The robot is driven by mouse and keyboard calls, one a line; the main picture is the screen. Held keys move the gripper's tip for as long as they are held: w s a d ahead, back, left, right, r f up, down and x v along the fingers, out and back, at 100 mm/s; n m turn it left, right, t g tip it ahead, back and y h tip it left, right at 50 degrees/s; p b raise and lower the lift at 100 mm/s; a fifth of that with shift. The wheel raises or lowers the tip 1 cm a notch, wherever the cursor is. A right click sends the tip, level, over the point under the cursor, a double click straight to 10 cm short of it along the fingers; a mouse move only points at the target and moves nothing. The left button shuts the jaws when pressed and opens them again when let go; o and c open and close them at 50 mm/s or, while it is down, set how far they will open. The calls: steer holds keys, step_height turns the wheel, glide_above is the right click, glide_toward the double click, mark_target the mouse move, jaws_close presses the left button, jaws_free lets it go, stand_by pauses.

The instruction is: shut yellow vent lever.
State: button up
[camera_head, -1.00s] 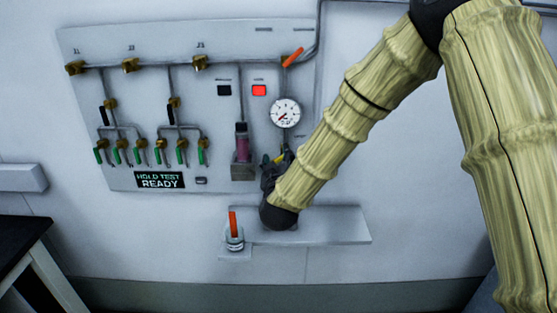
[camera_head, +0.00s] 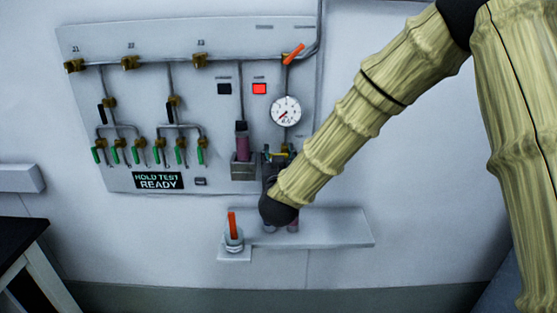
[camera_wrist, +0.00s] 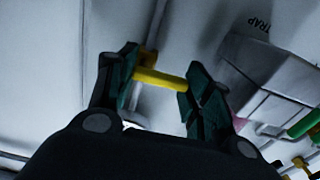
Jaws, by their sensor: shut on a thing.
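The yellow vent lever (camera_head: 278,154) is on the wall panel below the round gauge. In the head view it lies about level, partly hidden by my gripper (camera_head: 276,165). In the wrist view the yellow lever (camera_wrist: 160,78) runs crosswise between the two dark green fingers of my gripper (camera_wrist: 159,84). My gripper is shut on the lever, one finger at each end of the visible yellow part. The valve body behind it is mostly hidden.
The gauge (camera_head: 286,111) sits just above my gripper. A pink-filled trap (camera_head: 242,148) in a grey holder is close on the left. A shelf (camera_head: 335,228) juts out below, with an orange-handled fitting (camera_head: 233,232) at its left. Green levers (camera_head: 160,155) are farther left.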

steer(key=shift+r+m, duration=0.15)
steer(key=shift+m, duration=0.15)
steer(key=o, duration=1)
steer(key=shift+o, duration=0.2)
steer(key=s, duration=1.2)
